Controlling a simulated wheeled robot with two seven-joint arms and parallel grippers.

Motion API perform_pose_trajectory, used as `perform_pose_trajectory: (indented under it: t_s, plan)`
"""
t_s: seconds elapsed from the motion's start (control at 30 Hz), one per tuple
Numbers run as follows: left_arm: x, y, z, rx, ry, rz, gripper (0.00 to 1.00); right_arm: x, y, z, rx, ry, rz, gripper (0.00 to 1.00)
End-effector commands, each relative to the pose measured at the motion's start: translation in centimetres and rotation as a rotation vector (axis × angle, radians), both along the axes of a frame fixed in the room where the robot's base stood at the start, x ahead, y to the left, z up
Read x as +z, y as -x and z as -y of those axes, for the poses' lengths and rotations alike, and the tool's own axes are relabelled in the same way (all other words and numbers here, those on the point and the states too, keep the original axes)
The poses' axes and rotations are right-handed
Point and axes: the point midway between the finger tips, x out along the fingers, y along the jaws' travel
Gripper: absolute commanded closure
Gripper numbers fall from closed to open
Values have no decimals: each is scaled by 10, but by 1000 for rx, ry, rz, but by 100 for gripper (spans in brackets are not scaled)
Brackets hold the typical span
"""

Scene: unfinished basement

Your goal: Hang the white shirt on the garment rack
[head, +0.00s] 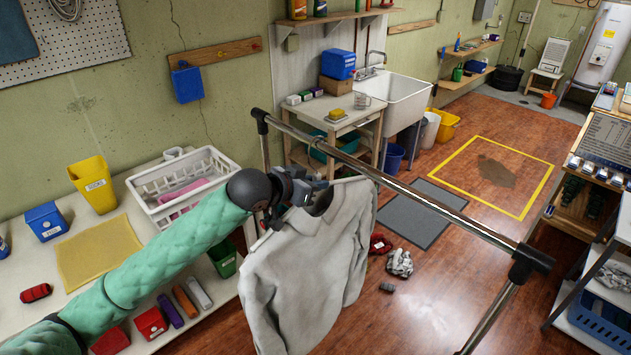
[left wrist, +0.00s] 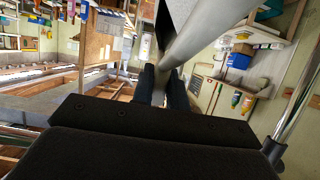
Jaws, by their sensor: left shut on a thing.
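The white shirt (head: 312,265) hangs upright below my left gripper (head: 303,190), its collar just beside the fingers. My left gripper is shut; the exact point of its hold, and any hanger, is hard to make out in the head view. In the left wrist view the two dark fingers (left wrist: 165,88) close around a thin grey piece. The garment rack's metal rail (head: 420,202) slants from the back left to the front right. The gripper and collar are close to the rail's left part; I cannot tell whether anything touches or hooks over it. My right gripper is not in view.
A white table (head: 215,290) on the left carries a white basket (head: 190,168), a yellow bin (head: 93,185) and small boxes. The rail's middle and right parts are bare. Shelving (head: 600,255) stands at the right.

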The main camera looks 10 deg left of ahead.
Motion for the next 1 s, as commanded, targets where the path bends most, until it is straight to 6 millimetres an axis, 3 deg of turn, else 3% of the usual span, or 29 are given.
perform_pose_trajectory:
  t_s: [0.17,0.2,0.3,0.67,1.0]
  plan:
    - [1,0,0,0,1,1,100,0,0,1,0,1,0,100]
    - [1,0,0,0,1,1,79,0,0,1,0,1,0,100]
    - [1,0,0,0,1,1,59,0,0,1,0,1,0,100]
    - [0,3,-2,0,-1,1,59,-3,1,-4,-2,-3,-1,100]
    - [15,39,-27,-1,-3,2,59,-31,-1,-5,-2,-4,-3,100]
